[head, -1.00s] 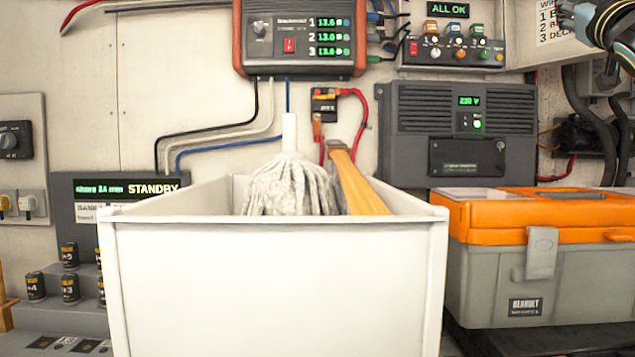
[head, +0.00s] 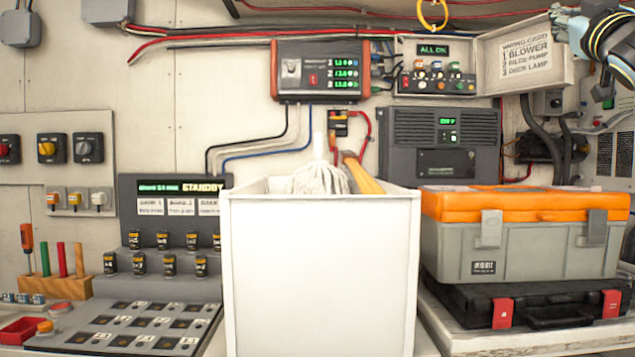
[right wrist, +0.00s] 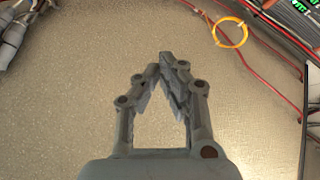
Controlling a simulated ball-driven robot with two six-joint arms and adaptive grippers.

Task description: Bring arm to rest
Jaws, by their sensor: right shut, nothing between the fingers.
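My right gripper (right wrist: 160,72) shows in the right wrist view with its fingertips together and nothing between them. It is raised in front of a bare cream wall (right wrist: 75,95). In the head view, part of my right arm (head: 600,40) shows at the top right corner, high above the orange-lidded toolbox, touching nothing that I can see. My left gripper is not in either view.
A white bin (head: 320,270) holding a mop head (head: 320,180) and a wooden handle (head: 362,178) stands in front. The toolbox (head: 520,245) sits on a black case (head: 530,305) at right. An orange ring (right wrist: 230,32) hangs near red cables.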

